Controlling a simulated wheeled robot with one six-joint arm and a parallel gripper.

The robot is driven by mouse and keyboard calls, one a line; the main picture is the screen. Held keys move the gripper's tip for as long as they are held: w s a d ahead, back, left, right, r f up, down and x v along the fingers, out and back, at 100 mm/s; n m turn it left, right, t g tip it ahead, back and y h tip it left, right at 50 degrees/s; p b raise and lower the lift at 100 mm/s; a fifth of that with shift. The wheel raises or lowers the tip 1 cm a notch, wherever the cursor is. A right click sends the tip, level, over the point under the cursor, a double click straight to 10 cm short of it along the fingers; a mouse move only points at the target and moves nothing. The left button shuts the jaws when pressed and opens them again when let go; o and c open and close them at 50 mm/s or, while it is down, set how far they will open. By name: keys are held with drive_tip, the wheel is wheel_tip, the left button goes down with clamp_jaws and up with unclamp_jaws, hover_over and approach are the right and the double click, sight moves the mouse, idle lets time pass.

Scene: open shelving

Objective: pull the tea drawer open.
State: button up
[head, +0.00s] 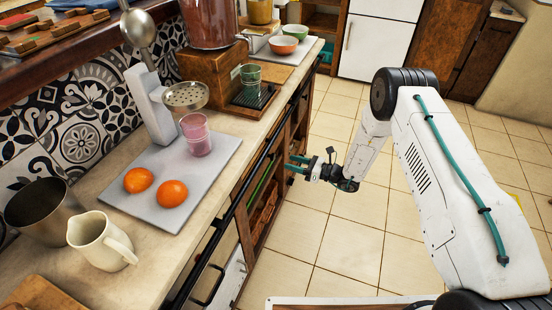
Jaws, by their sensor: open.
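My gripper (293,164) is at the front of the open shelving (246,229) under the counter. Its two teal fingers are apart and point left toward the shelving. I see nothing between them. I cannot tell whether the fingertips touch anything there. No front is clearly recognisable as the tea drawer. The wooden fronts below the counter are seen steeply from above and are partly hidden by the counter edge and a long black rail (238,196).
The counter (140,245) holds a grey board (150,206) with two oranges (155,186), a pink cup (196,136), a cream jug (101,241) and a metal cup (44,212). A black handle (209,287) sticks out below. The tiled floor (335,225) right of the shelving is clear.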

sight(274, 158)
drive_tip(key=x, duration=0.7)
drive_tip(key=shift+a, duration=0.2)
clamp_jaws()
